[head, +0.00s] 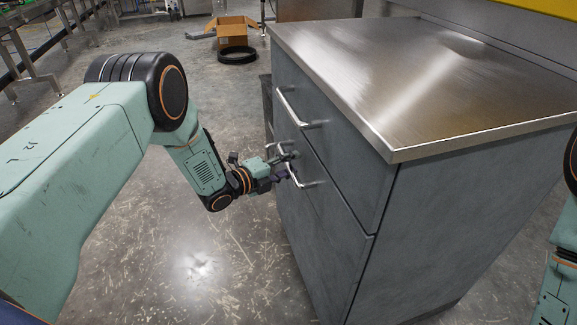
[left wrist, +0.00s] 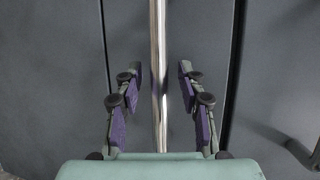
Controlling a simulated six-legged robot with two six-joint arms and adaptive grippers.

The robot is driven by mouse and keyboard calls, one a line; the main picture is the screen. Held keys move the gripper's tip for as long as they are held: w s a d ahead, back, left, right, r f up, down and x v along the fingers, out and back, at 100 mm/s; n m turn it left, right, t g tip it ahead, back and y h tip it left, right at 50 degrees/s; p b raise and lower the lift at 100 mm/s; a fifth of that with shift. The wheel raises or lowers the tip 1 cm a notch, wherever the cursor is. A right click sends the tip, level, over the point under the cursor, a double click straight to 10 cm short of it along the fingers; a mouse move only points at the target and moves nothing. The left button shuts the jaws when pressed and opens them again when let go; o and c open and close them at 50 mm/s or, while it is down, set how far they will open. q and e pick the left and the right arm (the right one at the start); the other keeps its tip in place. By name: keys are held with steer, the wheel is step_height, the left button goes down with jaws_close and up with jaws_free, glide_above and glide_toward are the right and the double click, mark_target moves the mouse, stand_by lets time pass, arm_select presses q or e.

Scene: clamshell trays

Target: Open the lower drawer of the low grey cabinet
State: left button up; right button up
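The low grey cabinet (head: 440,210) has a brushed metal top and two bar handles on its front. The lower drawer (head: 318,215) looks closed; its silver handle (head: 296,177) is below the upper one. My left gripper (head: 284,168) is at this lower handle. In the left wrist view, my left gripper (left wrist: 158,72) is open, with one purple-padded finger on each side of the handle bar (left wrist: 157,30). Gaps show between the fingers and the bar. My right gripper is out of view; only part of my right arm shows at the right edge.
The upper drawer handle (head: 297,112) sits just above my left gripper. A cardboard box (head: 232,32) and a black ring (head: 237,55) lie on the floor at the back. The floor (head: 200,265) in front of the drawers is clear.

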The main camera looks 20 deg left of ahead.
arm_select(q)
steer(key=shift+c, duration=0.4)
jaws_close()
